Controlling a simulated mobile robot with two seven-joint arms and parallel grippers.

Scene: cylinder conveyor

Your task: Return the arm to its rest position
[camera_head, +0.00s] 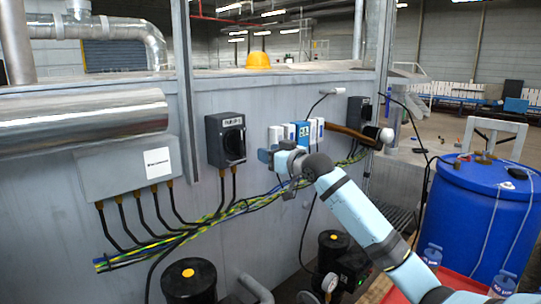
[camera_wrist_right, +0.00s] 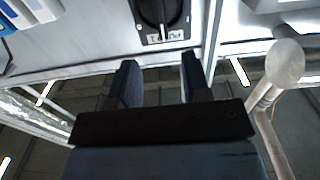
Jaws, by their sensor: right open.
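My right arm (camera_head: 362,218) reaches in from the lower right across the front of the grey panel wall. My right gripper (camera_head: 275,157) is at the arm's far end, in front of the wall and close to the blue and white modules (camera_head: 300,132). In the right wrist view the two dark fingers of the right gripper (camera_wrist_right: 158,78) stand apart with nothing between them. A dark rotary switch (camera_wrist_right: 161,16) shows beyond the fingertips, and I cannot tell how far away it is. My left gripper is not in view.
A black switch box (camera_head: 226,140) and a grey junction box (camera_head: 128,168) are on the wall, with cables (camera_head: 225,217) below. A blue drum (camera_head: 484,215) stands right of my arm. Black cylindrical units (camera_head: 188,280) stand low in front. Open floor lies at the back right.

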